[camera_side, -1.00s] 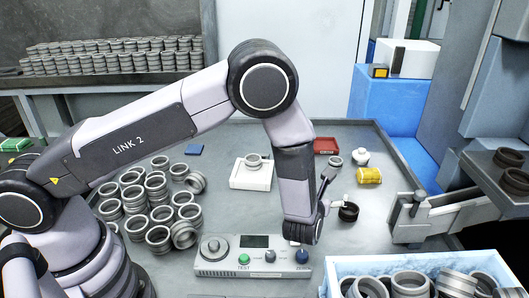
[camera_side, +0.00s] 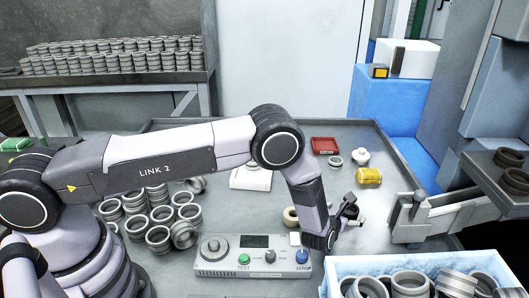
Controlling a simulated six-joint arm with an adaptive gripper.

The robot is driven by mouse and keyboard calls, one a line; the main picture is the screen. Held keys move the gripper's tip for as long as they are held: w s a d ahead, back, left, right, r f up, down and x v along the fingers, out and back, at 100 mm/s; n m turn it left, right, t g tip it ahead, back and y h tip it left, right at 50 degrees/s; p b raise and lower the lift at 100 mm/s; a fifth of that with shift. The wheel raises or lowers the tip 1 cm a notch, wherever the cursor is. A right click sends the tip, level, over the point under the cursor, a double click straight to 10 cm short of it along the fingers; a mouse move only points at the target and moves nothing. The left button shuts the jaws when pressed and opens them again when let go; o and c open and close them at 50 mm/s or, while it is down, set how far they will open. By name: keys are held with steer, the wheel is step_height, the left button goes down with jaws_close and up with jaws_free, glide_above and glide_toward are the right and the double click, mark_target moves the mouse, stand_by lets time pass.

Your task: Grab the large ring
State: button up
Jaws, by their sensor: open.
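My gripper (camera_side: 355,213) is open, low over the right part of the table. A dark ring (camera_side: 349,211) lies on the table right at its fingers. The gripper partly covers it, so I cannot tell whether the fingers are around it or beside it. A tan ring (camera_side: 290,217) lies to the left, partly behind my arm. Several grey metal rings (camera_side: 158,238) stand piled at the left of the table. A small grey ring (camera_side: 335,161) lies near the red tray. Which ring is the large one is not clear from this view.
A control box (camera_side: 215,268) with buttons stands in front. A white-blue crate (camera_side: 340,266) of rings is at the front right. A yellow cylinder (camera_side: 369,176), a red tray (camera_side: 325,146) and a white block (camera_side: 250,182) are behind. A metal fixture (camera_side: 440,214) is right.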

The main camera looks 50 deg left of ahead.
mark_target(352, 206)
steer(key=shift+x, duration=1.75)
steer(key=shift+r, duration=0.1)
steer(key=c, duration=1.3)
steer(key=shift+c, duration=0.2)
